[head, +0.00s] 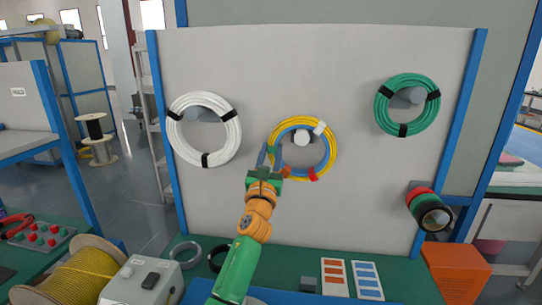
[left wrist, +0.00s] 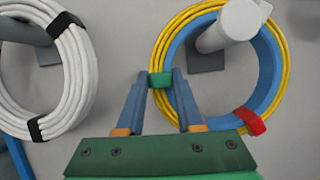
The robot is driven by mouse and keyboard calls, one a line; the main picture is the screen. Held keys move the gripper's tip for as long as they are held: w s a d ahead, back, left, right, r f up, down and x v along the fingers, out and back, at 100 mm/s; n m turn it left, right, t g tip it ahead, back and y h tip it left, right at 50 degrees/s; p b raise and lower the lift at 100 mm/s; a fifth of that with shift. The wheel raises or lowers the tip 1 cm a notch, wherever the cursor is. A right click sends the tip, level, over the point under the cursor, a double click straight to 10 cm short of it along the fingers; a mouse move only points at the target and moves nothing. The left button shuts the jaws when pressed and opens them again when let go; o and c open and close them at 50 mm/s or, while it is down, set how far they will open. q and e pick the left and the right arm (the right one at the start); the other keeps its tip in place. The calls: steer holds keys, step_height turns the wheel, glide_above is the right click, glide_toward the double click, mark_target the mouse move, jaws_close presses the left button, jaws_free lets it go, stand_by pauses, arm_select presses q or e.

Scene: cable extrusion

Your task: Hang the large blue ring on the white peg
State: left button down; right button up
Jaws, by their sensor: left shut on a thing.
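The large blue ring (head: 326,152) is in front of the board, with a yellow coil (head: 276,133) around its outer edge. The white peg (head: 302,138) shows inside their opening near the top; in the left wrist view the peg (left wrist: 228,28) sticks out through the opening, across the ring's upper part. The ring (left wrist: 266,75) carries coloured bands, including a red one. My left gripper (head: 270,154) is at the ring's left side, its fingers closed on a green band (left wrist: 160,80) there. Whether the ring rests on the peg I cannot tell. My right gripper is not in view.
A white coil (head: 178,142) hangs at the board's left, a green coil (head: 382,108) at its upper right. A peg with small rings (head: 420,200) sticks out lower right above an orange bin (head: 456,272). The green bench (head: 285,260) holds a grey box (head: 140,282) and a yellow spool (head: 80,275).

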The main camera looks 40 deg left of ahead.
arm_select(q)
steer(key=shift+r, duration=0.1)
steer(key=shift+c, duration=2.4)
jaws_free()
steer(key=shift+s, duration=0.1)
steer(key=shift+d, duration=0.1)
steer(key=shift+s+p, duration=0.15)
steer(key=shift+p, duration=0.15)
steer(key=s+d+p, duration=0.4)
steer(key=s+p, duration=0.1)
steer(key=s, duration=0.3)
steer(key=shift+s+d, duration=0.15)
steer(key=shift+s, duration=0.25)
